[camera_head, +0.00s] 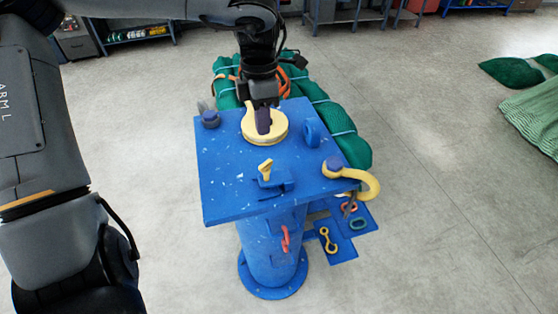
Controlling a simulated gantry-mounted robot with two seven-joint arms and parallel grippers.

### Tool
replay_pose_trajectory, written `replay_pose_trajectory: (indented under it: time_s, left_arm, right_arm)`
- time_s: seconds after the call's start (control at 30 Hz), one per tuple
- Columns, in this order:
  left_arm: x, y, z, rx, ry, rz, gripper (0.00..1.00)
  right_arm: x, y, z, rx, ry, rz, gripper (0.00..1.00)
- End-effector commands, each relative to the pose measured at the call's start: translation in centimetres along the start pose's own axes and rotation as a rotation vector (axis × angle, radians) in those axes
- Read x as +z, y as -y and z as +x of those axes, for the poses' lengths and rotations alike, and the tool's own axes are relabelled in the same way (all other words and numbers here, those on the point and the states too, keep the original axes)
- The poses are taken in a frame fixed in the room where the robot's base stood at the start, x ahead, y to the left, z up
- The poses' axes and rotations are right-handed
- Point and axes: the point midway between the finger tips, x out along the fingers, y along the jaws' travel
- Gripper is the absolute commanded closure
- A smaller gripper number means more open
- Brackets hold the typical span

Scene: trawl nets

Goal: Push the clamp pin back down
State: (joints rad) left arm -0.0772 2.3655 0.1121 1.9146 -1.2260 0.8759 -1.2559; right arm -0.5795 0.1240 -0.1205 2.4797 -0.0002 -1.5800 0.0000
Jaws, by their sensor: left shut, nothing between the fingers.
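The blue square-topped stand (222,195) is in the middle of the head view. A small yellow upright piece (265,167), which looks like the clamp pin, sticks up from a blue bracket (272,186) near the front of the top. A thick yellow disc (275,138) lies further back on the top. My left gripper (263,127) points down with its fingers shut and empty over this disc, behind the yellow piece and apart from it. I cannot tell whether the fingertips touch the disc. My right gripper is not in view.
A yellow hook (368,187) overhangs the top's right corner. A blue ring (311,134) and a grey shackle-like piece (209,117) stand on the top. Green net bundles (345,146) lie behind. Small coloured links rest on a low blue plate (340,250). The front part of the top is mostly clear.

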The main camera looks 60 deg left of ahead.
Motion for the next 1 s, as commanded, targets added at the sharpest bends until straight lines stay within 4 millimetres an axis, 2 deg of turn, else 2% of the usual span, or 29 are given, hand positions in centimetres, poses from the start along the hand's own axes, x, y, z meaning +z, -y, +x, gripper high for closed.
replay_pose_trajectory:
  time_s: [0.1,0.2,0.37,0.57,1.0]
  left_arm:
    - [0.2,0.1,-1.7,0.089,0.009,0.006,1.0]
    - [0.2,0.2,-2.5,0.128,0.016,0.008,1.0]
    - [0.2,0.1,-2.1,0.139,0.029,0.009,1.0]
    - [0.3,-0.2,0.5,0.135,0.027,0.011,1.0]
    - [0.5,-1.2,8.1,0.135,0.028,0.011,1.0]
  right_arm:
    - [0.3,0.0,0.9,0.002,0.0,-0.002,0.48]
    - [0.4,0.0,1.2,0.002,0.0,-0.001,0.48]
    - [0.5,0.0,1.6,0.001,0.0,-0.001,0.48]
    - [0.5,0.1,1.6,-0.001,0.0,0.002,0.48]
    - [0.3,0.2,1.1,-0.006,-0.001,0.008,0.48]
